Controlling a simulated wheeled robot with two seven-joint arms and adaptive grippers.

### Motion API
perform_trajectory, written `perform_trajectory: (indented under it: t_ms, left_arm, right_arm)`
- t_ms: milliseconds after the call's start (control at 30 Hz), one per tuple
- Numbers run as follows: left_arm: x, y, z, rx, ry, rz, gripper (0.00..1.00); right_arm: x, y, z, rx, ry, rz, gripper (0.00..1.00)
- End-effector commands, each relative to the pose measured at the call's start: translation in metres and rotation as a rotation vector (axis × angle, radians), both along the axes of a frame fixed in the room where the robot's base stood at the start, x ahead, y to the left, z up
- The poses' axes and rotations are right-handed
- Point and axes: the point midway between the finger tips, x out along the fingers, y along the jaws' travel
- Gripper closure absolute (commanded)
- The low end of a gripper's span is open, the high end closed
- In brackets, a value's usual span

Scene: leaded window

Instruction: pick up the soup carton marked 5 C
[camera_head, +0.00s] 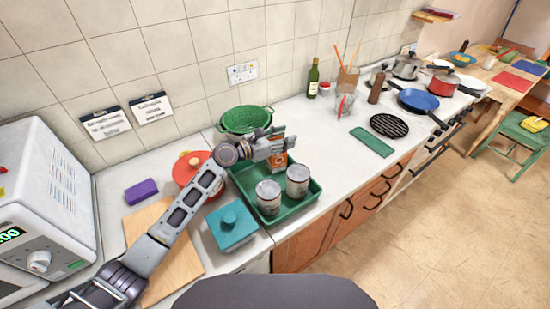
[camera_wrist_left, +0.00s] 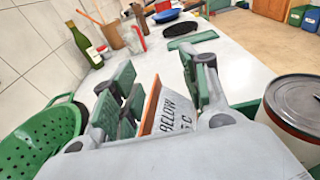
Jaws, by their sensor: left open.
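The soup carton, orange and white, stands in the green tray (camera_head: 282,222) on the counter. Its orange side (camera_head: 277,166) shows below my left gripper (camera_head: 279,143) in the head view; the rest is largely hidden by the gripper. In the left wrist view the carton (camera_wrist_left: 172,116) shows lettering reading "BELOW" and "5 C". It lies between the two spread fingers of my left gripper (camera_wrist_left: 163,92), which is open around its upper part. I cannot tell whether a finger touches it. My right gripper is not in view.
Two cans (camera_head: 268,197) (camera_head: 297,180) stand in the tray near the carton; one is close to the gripper's right side in the wrist view. A green colander (camera_head: 245,119) is behind, a red pot (camera_head: 188,166) and teal box (camera_head: 232,226) to the left. Counter to the right is partly clear.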

Motion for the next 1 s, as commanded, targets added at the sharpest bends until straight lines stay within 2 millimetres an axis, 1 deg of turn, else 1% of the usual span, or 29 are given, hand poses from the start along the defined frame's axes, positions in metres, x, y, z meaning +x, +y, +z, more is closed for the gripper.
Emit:
perform_trajectory:
  t_ms: [33, 300, 733, 1000]
  left_arm:
    - [-0.0004, -0.0002, -0.0005, 0.000, 0.002, -0.001, 0.66]
    - [-0.0008, -0.0002, -0.0023, 0.003, 0.003, -0.002, 1.00]
    - [-0.0026, 0.0000, -0.0101, 0.010, 0.014, -0.004, 1.00]
    - [-0.0029, -0.0005, -0.0088, 0.011, 0.012, -0.005, 1.00]
  right_arm:
    - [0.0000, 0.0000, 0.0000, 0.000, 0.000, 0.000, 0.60]
    - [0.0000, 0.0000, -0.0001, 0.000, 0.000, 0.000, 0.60]
    - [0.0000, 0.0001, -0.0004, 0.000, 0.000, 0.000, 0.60]
    - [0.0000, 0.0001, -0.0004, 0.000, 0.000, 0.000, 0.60]
